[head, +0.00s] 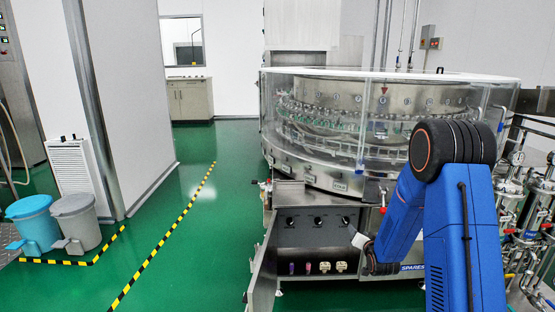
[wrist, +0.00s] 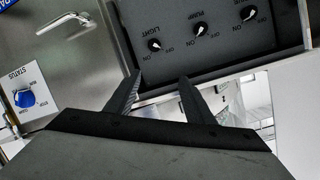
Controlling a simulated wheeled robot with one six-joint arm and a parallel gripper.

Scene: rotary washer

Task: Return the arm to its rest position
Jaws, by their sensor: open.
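My gripper (wrist: 161,88) is open, with two dark fingers spread and nothing between them in the wrist view. Its fingertips point toward the lower edge of a dark control panel (wrist: 222,50); I cannot tell whether they touch it. The panel carries a LIGHT knob (wrist: 154,44), a PUMP knob (wrist: 199,29) and a third knob (wrist: 248,13). In the head view my blue arm (head: 455,235) is bent, with its black joint raised in front of the washer and its forearm reaching down left toward the panel (head: 300,232). The fingers cannot be made out there.
The round glass-walled washer (head: 310,130) stands behind my arm. An open cabinet door (head: 262,268) juts out left of the panel. A blue STATUS knob (wrist: 24,98) and a metal handle (wrist: 65,20) are close by. Pipework (head: 520,220) stands at right.

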